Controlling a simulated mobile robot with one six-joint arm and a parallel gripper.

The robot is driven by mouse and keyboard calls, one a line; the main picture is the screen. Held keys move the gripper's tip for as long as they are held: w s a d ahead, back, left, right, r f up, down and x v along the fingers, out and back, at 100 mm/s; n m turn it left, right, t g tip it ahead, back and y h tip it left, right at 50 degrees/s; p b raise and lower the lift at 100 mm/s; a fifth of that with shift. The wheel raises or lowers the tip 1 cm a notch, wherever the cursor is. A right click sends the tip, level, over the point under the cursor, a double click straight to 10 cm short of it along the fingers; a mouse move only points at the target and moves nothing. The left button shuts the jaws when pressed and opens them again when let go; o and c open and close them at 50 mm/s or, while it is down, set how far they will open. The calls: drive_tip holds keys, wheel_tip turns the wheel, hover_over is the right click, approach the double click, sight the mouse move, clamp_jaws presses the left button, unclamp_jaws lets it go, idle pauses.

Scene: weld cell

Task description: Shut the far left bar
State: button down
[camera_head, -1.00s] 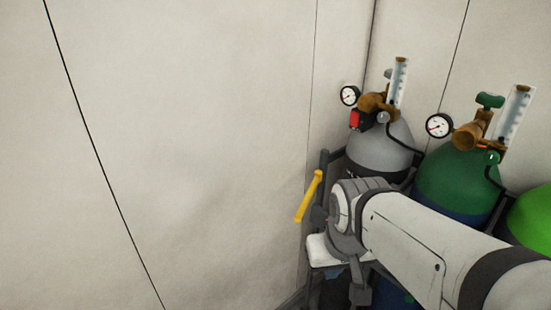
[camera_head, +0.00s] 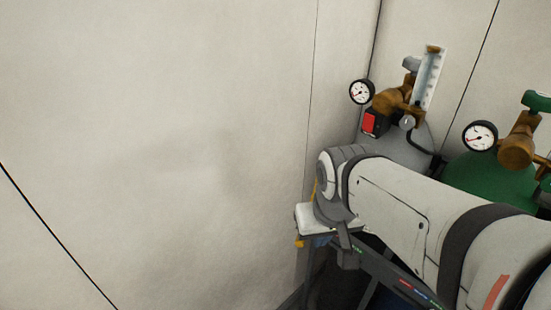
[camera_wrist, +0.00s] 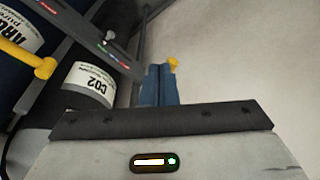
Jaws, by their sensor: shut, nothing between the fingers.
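The far left bar is yellow and mostly hidden by my wrist in the head view; a yellow-orange end (camera_head: 299,243) shows left of my gripper, and a thin yellow strip shows above it. In the wrist view, a yellow bar end (camera_wrist: 173,65) appears right at my blue fingertips (camera_wrist: 158,72), on their right side. I cannot tell whether they touch. My gripper is shut and empty. A second yellow bar (camera_wrist: 25,58) crosses in front of a dark cylinder at the left of the wrist view.
A dark rack rail (camera_head: 385,272) runs below my arm. A grey cylinder (camera_head: 398,140) with gauge and a green cylinder (camera_head: 490,178) stand behind my arm. The wrist view shows a black CO2 cylinder (camera_wrist: 105,50). A pale wall (camera_head: 150,130) fills the left.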

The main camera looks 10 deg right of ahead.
drive_tip(key=shift+d, duration=0.15)
drive_tip(key=w+a+n+g+h+p, duration=0.1)
drive_tip(key=w+a+n+g, duration=0.1)
drive_tip(key=w+n, duration=0.5)
drive_tip(key=w+a+n+g+h, duration=0.1)
drive_tip(key=w+a+n+g, duration=0.1)
drive_tip(key=w+n, duration=0.45)
wheel_tip(320, 180, down, 9)
drive_tip(key=d+m, duration=0.1)
drive_tip(key=d, duration=0.1)
drive_tip(key=shift+w+r, duration=0.15)
drive_tip(key=shift+w, duration=0.15)
